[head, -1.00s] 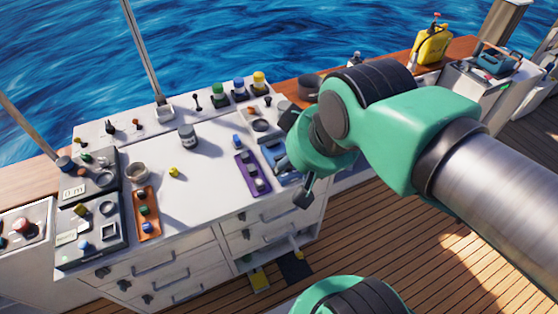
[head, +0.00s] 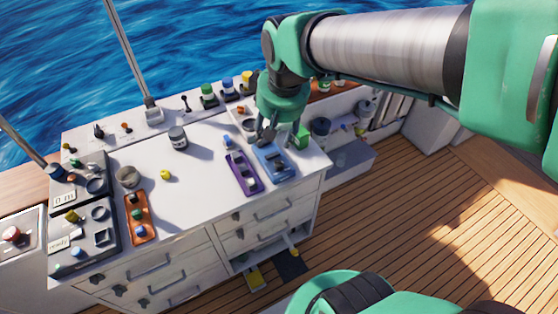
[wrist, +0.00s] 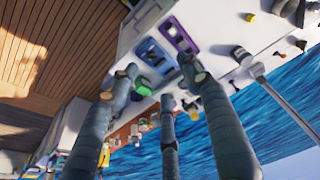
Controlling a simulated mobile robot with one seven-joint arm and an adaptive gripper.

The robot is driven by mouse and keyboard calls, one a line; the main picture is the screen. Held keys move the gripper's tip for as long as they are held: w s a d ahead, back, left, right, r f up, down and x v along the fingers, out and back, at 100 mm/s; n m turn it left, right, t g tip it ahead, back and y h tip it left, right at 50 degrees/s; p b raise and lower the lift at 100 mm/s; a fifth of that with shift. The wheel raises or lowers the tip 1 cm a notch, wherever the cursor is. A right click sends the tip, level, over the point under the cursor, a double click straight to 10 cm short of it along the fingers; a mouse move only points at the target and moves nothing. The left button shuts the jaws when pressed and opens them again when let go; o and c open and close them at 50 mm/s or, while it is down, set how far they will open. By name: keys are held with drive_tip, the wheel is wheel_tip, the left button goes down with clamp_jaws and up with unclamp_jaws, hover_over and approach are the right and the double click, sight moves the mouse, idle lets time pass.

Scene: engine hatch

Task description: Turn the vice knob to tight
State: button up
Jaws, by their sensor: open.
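My gripper (head: 266,135) is open and empty, above the back end of a blue holder (head: 276,164) at the right side of the white counter. The blue holder has dark slots and also shows in the wrist view (wrist: 153,53). A green block-like part (head: 302,136) is just right of my gripper; in the wrist view the green part (wrist: 149,82) lies between the spread fingers. I cannot tell which part is the vice knob, or its setting. I see no contact between fingers and parts.
A purple tray (head: 243,173) stands left of the blue holder. Green, blue and yellow knobs (head: 208,95) line the counter's back. A grey jar (head: 178,138), a yellow piece (head: 166,175) and an orange tray (head: 139,218) stand further left. The counter's middle is mostly clear.

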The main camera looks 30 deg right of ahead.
drive_tip(key=w+d+f+g, duration=0.2)
drive_tip(key=w+d+f, duration=0.3)
drive_tip(key=w+f, duration=0.35)
drive_tip(key=g, duration=0.1)
hover_over(279, 161)
wheel_tip(279, 161, down, 10)
drive_tip(key=shift+r+p, duration=0.1)
drive_tip(key=shift+p, duration=0.3)
wheel_tip(279, 161, down, 14)
drive_tip(key=shift+r+b, duration=0.1)
drive_tip(key=shift+b, duration=0.95)
drive_tip(key=c, duration=1.1)
drive_tip(key=shift+c, duration=0.2)
